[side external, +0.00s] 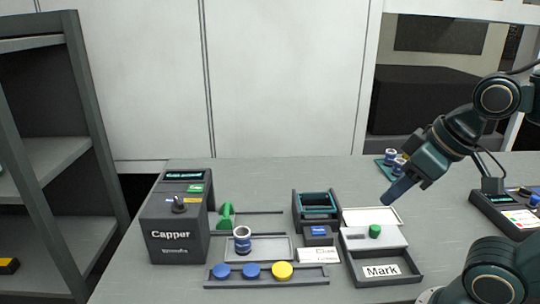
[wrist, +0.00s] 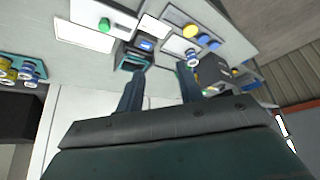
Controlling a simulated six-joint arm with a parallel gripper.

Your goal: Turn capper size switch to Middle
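The capper (side external: 172,240) is a dark box labelled "Capper" at the left end of the table. Its switch, a small black knob (side external: 178,204), stands on the sloped top, below a display and a green label. The setting it points to is too small to read. In the wrist view, the capper (wrist: 212,70) lies beyond the right finger, and its knob cannot be made out clearly. My gripper (side external: 392,194) is in the air above the right half of the table, far to the right of the capper. In the wrist view, its two fingers (wrist: 159,84) are apart with nothing between them.
A jar (side external: 242,246), blue caps (side external: 251,270) and a yellow cap (side external: 282,271) sit right of the capper. A "Mark" tray (side external: 412,277) with a green button (side external: 374,231) stands nearer my gripper. More jars (side external: 391,155) are at the back. A shelf (side external: 45,160) stands left.

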